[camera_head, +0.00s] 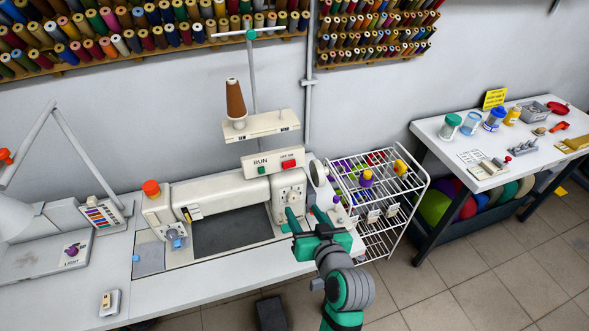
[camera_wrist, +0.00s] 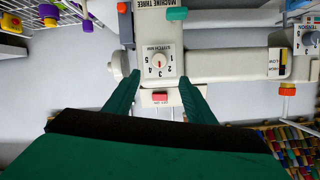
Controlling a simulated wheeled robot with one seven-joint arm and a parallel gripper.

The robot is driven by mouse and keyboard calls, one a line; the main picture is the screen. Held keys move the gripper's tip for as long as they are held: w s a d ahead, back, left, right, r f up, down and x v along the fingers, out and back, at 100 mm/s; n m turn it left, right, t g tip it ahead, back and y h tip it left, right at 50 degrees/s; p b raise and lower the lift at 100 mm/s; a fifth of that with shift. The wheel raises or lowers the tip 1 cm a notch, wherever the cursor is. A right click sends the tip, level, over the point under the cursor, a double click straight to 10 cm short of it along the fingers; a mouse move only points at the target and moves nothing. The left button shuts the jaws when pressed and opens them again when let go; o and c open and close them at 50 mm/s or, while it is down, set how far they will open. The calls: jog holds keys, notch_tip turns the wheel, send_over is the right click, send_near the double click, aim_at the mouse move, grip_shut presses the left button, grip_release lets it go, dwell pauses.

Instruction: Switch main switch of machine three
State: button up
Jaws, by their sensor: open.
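The white sewing machine, machine three (camera_head: 225,192), stands on the white table. Its name label (camera_wrist: 155,17) shows upside down in the wrist view. Beside the label is a small teal part (camera_wrist: 177,13); I cannot tell whether it is the main switch. A stitch dial (camera_wrist: 160,60) is on the machine's end. Above the machine, a sign panel carries a green RUN button (camera_head: 262,170) and a red button (camera_head: 288,163); the red button also shows in the wrist view (camera_wrist: 160,97). My gripper (camera_head: 307,214) is open and empty, in front of the machine's right end, hiding part of it.
A white wire rack (camera_head: 385,200) with colored items stands close to the right of the machine. A thread stand with a brown cone (camera_head: 235,98) rises behind it. A lamp base with a purple LIGHT knob (camera_head: 72,251) is at left. A second table (camera_head: 430,130) stands at right.

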aim_at(289, 166)
notch_tip(289, 166, up, 10)
jog(key=w+d+n+g+y, duration=0.1)
jog(key=w+d+n+y, duration=0.1)
jog(key=w+n, duration=0.15)
jog(key=x, duration=0.6)
jog(key=f+x, duration=0.1)
jog(key=x, duration=0.3)
jog(key=shift+s+a, duration=0.1)
jog(key=shift+s, duration=0.2)
